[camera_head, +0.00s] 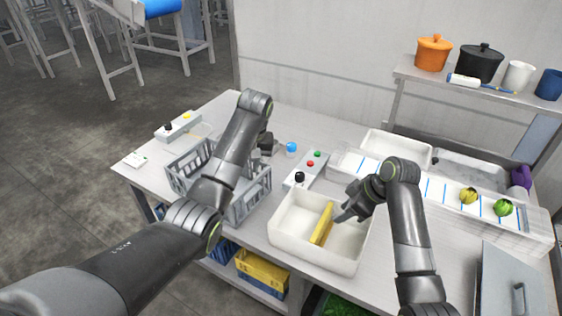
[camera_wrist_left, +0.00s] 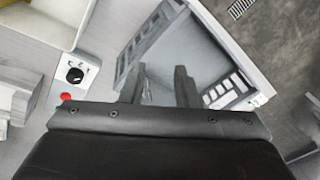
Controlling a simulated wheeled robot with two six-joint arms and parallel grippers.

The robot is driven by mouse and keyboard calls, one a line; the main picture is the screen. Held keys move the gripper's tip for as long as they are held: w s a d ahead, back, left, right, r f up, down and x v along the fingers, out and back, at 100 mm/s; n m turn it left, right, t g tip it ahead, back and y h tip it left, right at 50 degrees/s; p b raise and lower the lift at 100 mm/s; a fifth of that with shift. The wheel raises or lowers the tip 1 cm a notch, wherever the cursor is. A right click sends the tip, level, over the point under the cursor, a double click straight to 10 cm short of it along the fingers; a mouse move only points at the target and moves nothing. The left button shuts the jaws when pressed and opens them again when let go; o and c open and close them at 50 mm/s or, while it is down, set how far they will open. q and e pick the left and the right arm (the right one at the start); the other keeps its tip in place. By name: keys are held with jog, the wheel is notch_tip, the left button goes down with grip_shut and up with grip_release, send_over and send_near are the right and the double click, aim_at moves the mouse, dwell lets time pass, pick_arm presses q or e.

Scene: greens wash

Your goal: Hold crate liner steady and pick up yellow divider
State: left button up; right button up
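The yellow divider (camera_head: 322,223) stands upright across a white open tub (camera_head: 318,262), which may be the crate liner. My right gripper (camera_head: 346,208) is low over the tub, just right of the divider; its fingertips are small and dark, and I cannot tell whether they touch the divider. My left gripper (camera_head: 267,146) is at the far right corner of the grey slatted crate (camera_head: 252,205), partly hidden by my own arm. In the left wrist view the left gripper (camera_wrist_left: 160,82) has its fingers apart over the grey crate (camera_wrist_left: 205,55), with nothing visibly held between them.
A control box (camera_head: 305,172) with a black knob and red and green buttons stands between crate and tub. A white tray (camera_head: 450,190) with green and yellow produce lies at right. A grey panel (camera_head: 515,285) is front right.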

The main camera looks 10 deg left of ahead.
pick_arm(q)
jog(key=d+r+m+h, duration=0.25)
jog(key=d+m, duration=0.35)
jog(key=d, duration=0.3)
send_over(281, 223)
jog(key=shift+g, duration=0.4)
notch_tip(281, 223, down, 17)
jog(key=shift+w+f, duration=0.1)
jog(key=shift+w, duration=0.05)
grip_shut()
